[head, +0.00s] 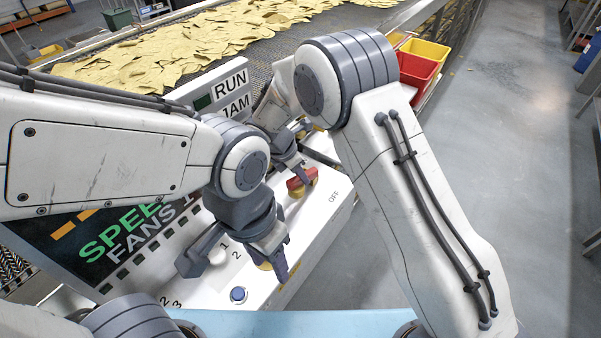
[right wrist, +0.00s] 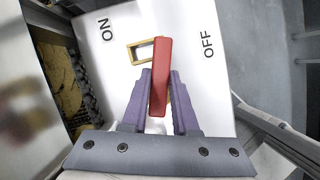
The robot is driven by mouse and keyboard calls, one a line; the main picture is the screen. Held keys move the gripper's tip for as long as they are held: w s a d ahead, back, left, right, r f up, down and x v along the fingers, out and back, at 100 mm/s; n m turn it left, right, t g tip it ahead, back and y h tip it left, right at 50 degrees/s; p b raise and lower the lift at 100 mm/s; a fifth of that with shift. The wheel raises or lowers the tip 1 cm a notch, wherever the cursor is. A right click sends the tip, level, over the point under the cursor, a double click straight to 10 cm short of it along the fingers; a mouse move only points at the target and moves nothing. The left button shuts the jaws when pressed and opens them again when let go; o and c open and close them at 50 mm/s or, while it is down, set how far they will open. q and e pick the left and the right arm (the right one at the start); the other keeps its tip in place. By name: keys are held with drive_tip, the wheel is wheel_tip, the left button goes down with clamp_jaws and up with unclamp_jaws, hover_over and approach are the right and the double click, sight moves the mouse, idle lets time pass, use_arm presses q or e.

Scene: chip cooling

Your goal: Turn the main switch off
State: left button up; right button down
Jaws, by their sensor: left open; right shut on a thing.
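The main switch has a red handle (head: 301,180) on the white control panel (head: 325,205), with the OFF label to its right in the head view. My right gripper (right wrist: 158,100) is shut on the red handle, with one finger on each side. In the right wrist view the handle points up, between the ON label (right wrist: 107,28) on the left and the OFF label (right wrist: 208,45) on the right. A yellow bracket (right wrist: 138,53) shows beside the handle. My left gripper (head: 237,266) is open over the panel near a pale knob (head: 208,243) with numbers around it.
A blue button (head: 238,295) is on the panel's front part. A RUN/JAM sign (head: 232,88) and a dark speed-and-fans display stand behind. A conveyor with chips (head: 170,50) runs at the back. Red (head: 416,70) and yellow bins stand beyond my right arm. Grey floor is clear on the right.

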drive_tip(key=shift+s+m+g, duration=0.2)
drive_tip(key=shift+m+g, duration=0.2)
drive_tip(key=shift+m, duration=0.6)
drive_tip(key=c, duration=0.7)
unclamp_jaws()
drive_tip(key=shift+r, duration=0.1)
